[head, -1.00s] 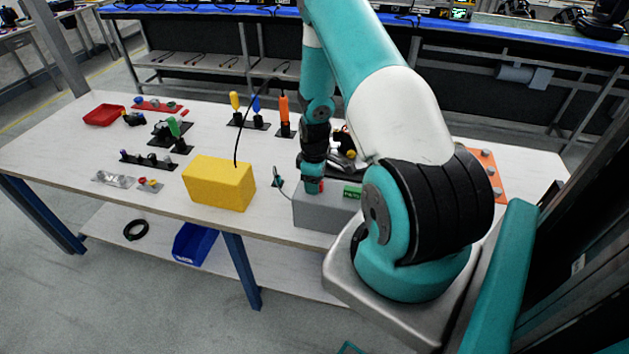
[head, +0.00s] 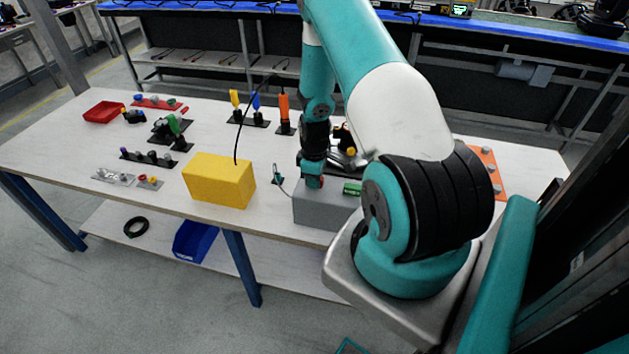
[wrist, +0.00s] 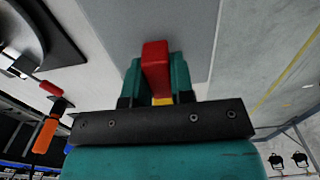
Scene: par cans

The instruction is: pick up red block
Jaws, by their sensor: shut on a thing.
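The red block (wrist: 156,66) stands between the two teal fingers of my gripper (wrist: 157,78) in the wrist view. The gripper is shut on it, and the block's end sticks out past the fingertips. In the head view my gripper (head: 313,177) is over the left part of the grey box (head: 322,213), with a small bit of the red block (head: 315,183) showing at its tip. I cannot tell whether the block still touches the box. A small yellow patch (wrist: 162,101) shows behind the block, mostly hidden.
A green block (head: 352,189) lies on the grey box, right of my gripper. A yellow box (head: 220,182) with a cable stands to the left. Orange (head: 284,107), blue and yellow-handled tools stand behind. A red tray (head: 103,112) is far left. My arm hides the table's right part.

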